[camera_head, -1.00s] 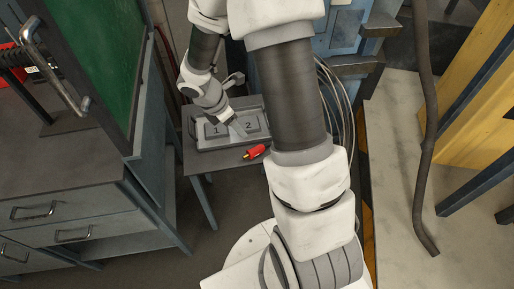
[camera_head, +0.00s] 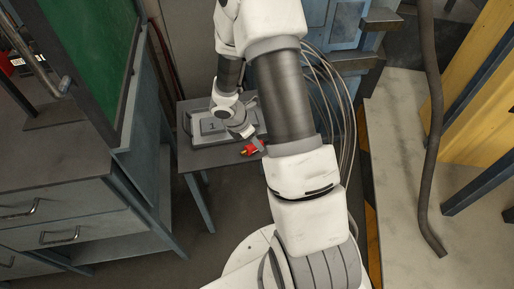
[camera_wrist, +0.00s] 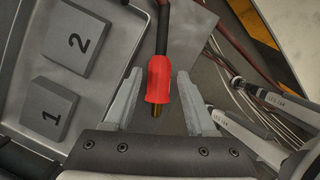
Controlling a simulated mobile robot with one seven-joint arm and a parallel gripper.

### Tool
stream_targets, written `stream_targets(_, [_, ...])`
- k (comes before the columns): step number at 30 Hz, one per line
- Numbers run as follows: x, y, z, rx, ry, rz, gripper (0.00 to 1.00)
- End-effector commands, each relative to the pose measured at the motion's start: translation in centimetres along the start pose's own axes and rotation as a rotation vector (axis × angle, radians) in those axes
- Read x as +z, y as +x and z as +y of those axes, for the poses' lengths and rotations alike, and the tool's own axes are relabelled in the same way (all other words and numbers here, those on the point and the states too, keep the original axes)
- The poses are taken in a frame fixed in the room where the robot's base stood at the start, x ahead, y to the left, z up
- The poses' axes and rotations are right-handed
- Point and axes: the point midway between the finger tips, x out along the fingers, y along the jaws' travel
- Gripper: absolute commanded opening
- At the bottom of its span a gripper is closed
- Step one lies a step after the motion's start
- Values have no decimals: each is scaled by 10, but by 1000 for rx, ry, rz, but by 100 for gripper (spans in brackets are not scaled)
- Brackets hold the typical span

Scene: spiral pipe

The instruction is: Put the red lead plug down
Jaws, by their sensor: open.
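The red lead plug (camera_head: 248,150) lies on the small grey table (camera_head: 196,160), near its front edge and beside the tray. In the wrist view the plug (camera_wrist: 159,82) has a brass tip pointing toward my gripper's base and a black lead running away from it. My gripper (camera_wrist: 160,92) is open, with one finger on each side of the plug and a visible gap to both. In the head view my gripper (camera_head: 256,142) is at the plug, its fingers partly hidden. Whether the fingers touch the table cannot be told.
A grey tray (camera_head: 189,127) holding blocks numbered 1 (camera_wrist: 47,108) and 2 (camera_wrist: 78,42) stands beside the plug. Thin cables (camera_head: 325,95) hang to the right of the table. A drawer cabinet (camera_head: 80,205) stands at left, and a pale bench (camera_head: 395,190) at right.

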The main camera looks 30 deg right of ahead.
Motion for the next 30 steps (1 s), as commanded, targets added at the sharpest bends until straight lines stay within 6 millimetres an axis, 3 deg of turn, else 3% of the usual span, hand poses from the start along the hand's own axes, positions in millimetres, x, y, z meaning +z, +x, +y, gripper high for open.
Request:
stream_targets(1, [-2, 11, 0, -1, 0, 1, 56])
stream_targets(4, [-1, 18, 0, 0, 0, 1, 56])
stream_targets(12, [0, 19, 1, 1, 0, 1, 56])
stream_targets(21, [-1, 19, 1, 1, 0, 1, 2])
stream_targets(30, [0, 19, 1, 2, 0, 0, 0])
